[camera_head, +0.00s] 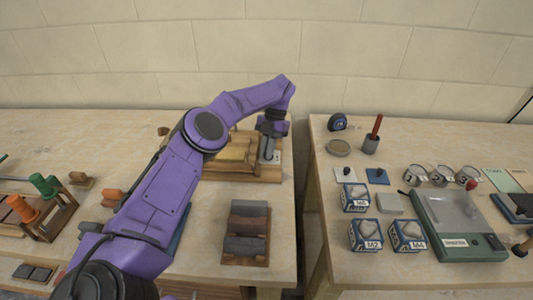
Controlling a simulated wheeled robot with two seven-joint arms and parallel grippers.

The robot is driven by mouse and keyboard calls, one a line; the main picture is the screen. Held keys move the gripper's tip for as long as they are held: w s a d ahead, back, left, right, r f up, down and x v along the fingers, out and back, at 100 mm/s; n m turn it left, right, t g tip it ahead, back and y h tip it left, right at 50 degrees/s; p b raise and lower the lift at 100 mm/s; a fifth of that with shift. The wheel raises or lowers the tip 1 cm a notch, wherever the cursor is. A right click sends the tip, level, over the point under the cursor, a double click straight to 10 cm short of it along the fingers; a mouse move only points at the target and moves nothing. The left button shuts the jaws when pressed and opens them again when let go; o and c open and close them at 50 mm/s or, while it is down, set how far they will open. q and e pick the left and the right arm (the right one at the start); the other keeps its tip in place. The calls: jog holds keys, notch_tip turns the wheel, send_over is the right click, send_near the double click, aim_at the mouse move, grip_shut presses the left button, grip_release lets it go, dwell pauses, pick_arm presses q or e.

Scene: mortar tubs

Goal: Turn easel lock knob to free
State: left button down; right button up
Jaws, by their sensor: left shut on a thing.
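A low wooden easel-like frame (265,174) stands near the back right of the left table. A small pale grey plate (272,159) is at its right end. My purple left arm reaches across the left table, and my left gripper (270,141) points down over that plate. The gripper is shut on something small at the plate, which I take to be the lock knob. The fingers hide most of it, so I cannot tell which way it is turned. My right gripper is not in view.
A tray of dark and brown blocks (247,207) sits in front of the frame. A rack with green and orange handled tools (45,225) stands at the left. A gap separates the right table, which holds boxes, metal cups and a green scale (465,247).

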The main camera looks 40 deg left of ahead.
pick_arm(q)
jog(key=n+b, duration=0.1)
jog(key=n, duration=0.1)
jog(key=n+h+b, duration=0.1)
jog(key=n+b, duration=0.1)
jog(key=shift+d+f+h, duration=0.15)
jog(key=shift+h, duration=0.15)
jog(key=shift+n+t+b, duration=0.3)
jog(key=shift+n+b, duration=0.2)
jog(key=shift+n, duration=0.2)
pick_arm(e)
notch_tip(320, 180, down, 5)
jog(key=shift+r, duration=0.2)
pick_arm(q)
jog(key=shift+w+r, duration=0.1)
jog(key=shift+r, duration=0.1)
jog(key=c, duration=1.2)
grip_release()
jog(key=shift+w+f, duration=0.1)
jog(key=shift+f, duration=0.05)
